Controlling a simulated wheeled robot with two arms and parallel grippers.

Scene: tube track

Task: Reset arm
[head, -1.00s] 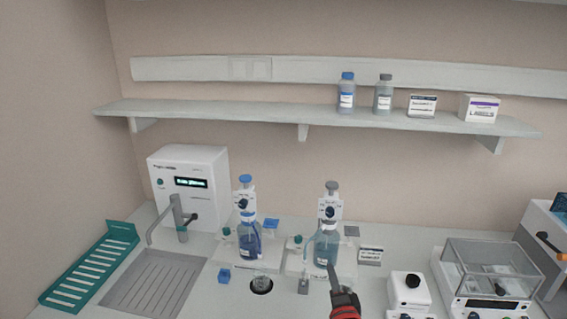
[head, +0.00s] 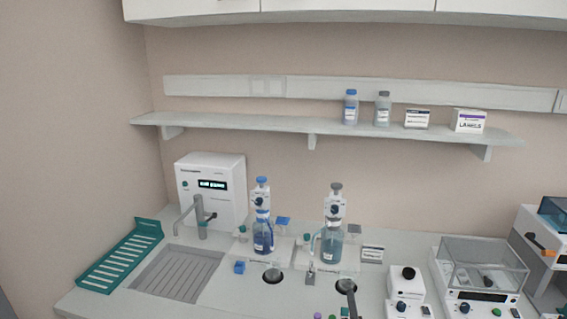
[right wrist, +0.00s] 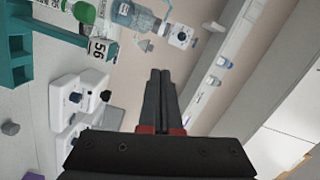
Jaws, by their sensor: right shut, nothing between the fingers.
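My right gripper (right wrist: 160,75) is shut and empty in the right wrist view, its two dark fingers side by side. In the head view only its dark tip (head: 352,304) shows at the bottom edge, in front of the bottle with the grey-topped dispenser (head: 331,244) and apart from it. The rest of that arm is out of the picture. My left gripper is not in view.
A blue-topped dispenser bottle (head: 263,238) stands left of the grey-topped one. A sink (head: 178,275), a teal rack (head: 122,258) and a white device (head: 212,185) are at left. A balance (head: 480,275) is at right. Bottles and boxes stand on the shelf (head: 250,123).

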